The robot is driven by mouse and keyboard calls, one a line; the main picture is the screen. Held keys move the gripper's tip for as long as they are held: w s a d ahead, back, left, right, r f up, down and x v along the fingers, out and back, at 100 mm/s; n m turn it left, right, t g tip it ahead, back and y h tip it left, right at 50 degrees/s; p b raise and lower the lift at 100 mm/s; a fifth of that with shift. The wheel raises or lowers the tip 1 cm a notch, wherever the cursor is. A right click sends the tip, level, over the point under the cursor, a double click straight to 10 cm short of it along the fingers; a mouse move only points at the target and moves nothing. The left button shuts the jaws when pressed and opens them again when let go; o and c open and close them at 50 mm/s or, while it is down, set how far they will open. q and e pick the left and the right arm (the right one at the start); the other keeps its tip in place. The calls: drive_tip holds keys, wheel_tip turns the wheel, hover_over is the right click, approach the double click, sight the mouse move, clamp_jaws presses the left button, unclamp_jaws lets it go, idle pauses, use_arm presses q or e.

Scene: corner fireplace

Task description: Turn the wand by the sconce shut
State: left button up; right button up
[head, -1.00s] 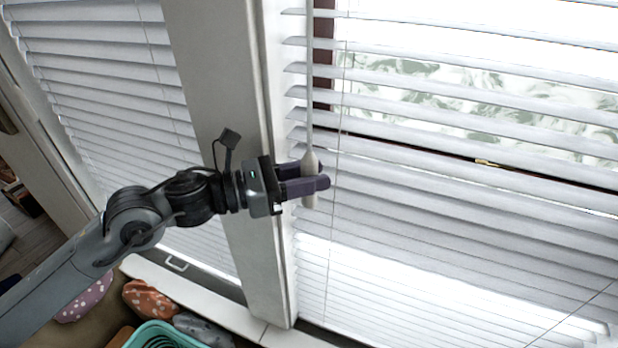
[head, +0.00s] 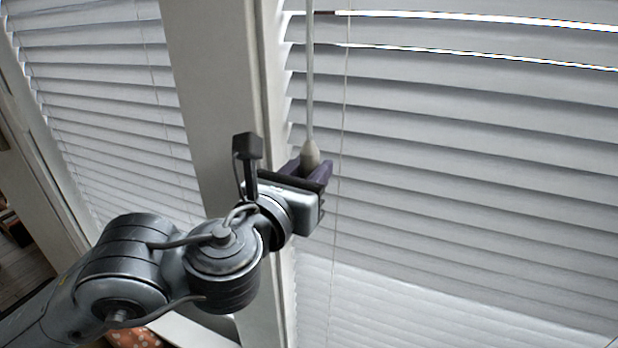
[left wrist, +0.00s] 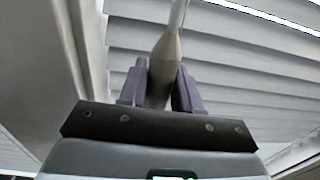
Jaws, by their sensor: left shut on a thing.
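The wand (head: 309,85) is a thin pale rod with a thicker, tapered lower end, hanging upright in front of the right-hand blind (head: 450,150). My left gripper (head: 313,170) is shut on the wand's thick lower end, with a purple finger on each side. The left wrist view shows the wand's handle (left wrist: 164,62) between the two fingers (left wrist: 160,90). The slats of this blind are tilted nearly flat against each other, with thin bright gaps only near the top. My right gripper is not in view, and no sconce shows.
A white window post (head: 215,90) stands just left of the wand, close to my left wrist. Another blind (head: 100,90) hangs beyond it. A thin cord (head: 341,150) hangs just right of the gripper. An orange patterned thing (head: 132,338) shows at the bottom left.

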use_arm(q)
drive_tip(key=n+y+p, duration=0.1)
drive_tip(key=y, duration=0.1)
drive_tip(key=n+t+y+p, duration=0.1)
drive_tip(key=y, duration=0.1)
drive_tip(key=shift+d+r+n, duration=0.2)
drive_tip(key=shift+n, duration=0.2)
drive_tip(key=n+y+p, duration=0.1)
drive_tip(key=n+y, duration=0.1)
drive_tip(key=y, duration=0.1)
drive_tip(key=shift+f+t+p, duration=0.1)
drive_tip(key=shift+t+p, duration=0.2)
drive_tip(key=shift+a+f+n+y+p, duration=0.15)
drive_tip(key=shift+n+y+p, duration=0.4)
drive_tip(key=shift+y, duration=0.55)
drive_tip(key=o, duration=0.9)
drive_tip(key=shift+w, duration=0.1)
drive_tip(key=s, duration=0.7)
drive_tip(key=s+d, duration=0.1)
drive_tip(key=s, duration=0.3)
drive_tip(key=shift+b, duration=0.3)
